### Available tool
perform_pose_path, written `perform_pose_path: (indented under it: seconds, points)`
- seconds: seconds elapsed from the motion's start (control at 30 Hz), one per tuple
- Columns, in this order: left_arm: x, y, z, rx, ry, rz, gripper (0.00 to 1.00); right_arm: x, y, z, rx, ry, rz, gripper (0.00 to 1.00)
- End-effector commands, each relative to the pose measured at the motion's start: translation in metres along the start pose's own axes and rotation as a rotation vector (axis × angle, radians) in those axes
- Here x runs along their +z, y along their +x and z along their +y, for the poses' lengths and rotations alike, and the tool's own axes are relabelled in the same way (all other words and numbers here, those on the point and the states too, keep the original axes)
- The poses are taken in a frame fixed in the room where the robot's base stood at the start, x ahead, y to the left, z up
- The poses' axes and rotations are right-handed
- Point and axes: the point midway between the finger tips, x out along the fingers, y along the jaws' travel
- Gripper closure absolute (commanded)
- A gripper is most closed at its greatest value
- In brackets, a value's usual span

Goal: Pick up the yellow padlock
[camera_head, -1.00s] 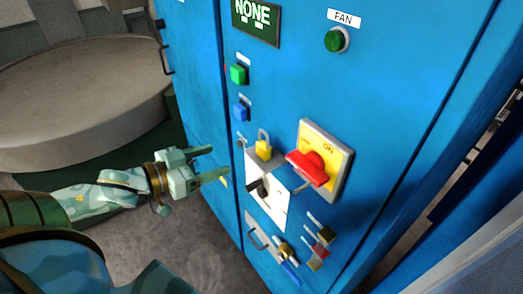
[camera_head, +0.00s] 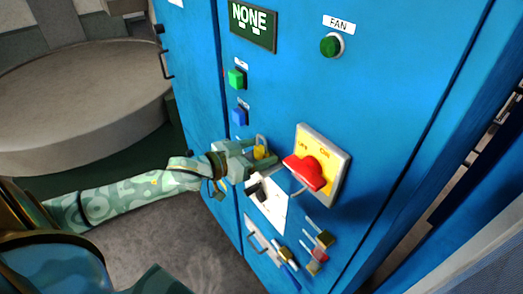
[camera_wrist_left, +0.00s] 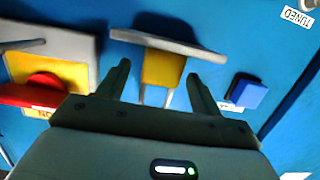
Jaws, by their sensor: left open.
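The yellow padlock (camera_head: 259,153) sits on the front of the blue cabinet, left of the red rotary switch (camera_head: 304,172) on its yellow plate. In the wrist view the left gripper (camera_wrist_left: 160,85) has a clear gap from each finger to the padlock. My right gripper is not in view.
The blue cabinet (camera_head: 275,90) carries a green button (camera_head: 236,78), a blue button (camera_head: 239,116) and a FAN button (camera_head: 331,45). Several other padlocks (camera_head: 320,246) hang lower right. A white panel (camera_head: 272,205) lies below the gripper. A round grey platform (camera_head: 80,95) stands at left.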

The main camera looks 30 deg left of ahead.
Motion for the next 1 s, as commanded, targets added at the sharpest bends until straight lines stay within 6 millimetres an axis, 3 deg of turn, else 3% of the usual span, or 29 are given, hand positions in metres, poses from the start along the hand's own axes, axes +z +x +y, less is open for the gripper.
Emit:
perform_pose_path:
  seconds: [0.1,0.37,0.5,0.57,1.0]
  points:
    - [-0.001,0.0114,0.0002,0.0,0.001,0.001,0.35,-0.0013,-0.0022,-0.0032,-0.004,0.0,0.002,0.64]
    - [0.0009,0.0135,0.0004,0.001,0.001,-0.001,0.35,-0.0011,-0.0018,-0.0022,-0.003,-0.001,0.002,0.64]
    - [0.0008,0.0134,0.0004,0.001,0.001,-0.001,0.73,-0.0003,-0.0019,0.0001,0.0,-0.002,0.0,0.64]
    - [0.0008,0.0133,0.0004,0.001,0.001,-0.001,0.85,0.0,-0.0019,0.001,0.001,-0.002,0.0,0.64]
    - [-0.0088,0.0115,-0.0001,0.0,0.002,0.001,0.85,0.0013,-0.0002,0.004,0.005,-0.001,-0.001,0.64]
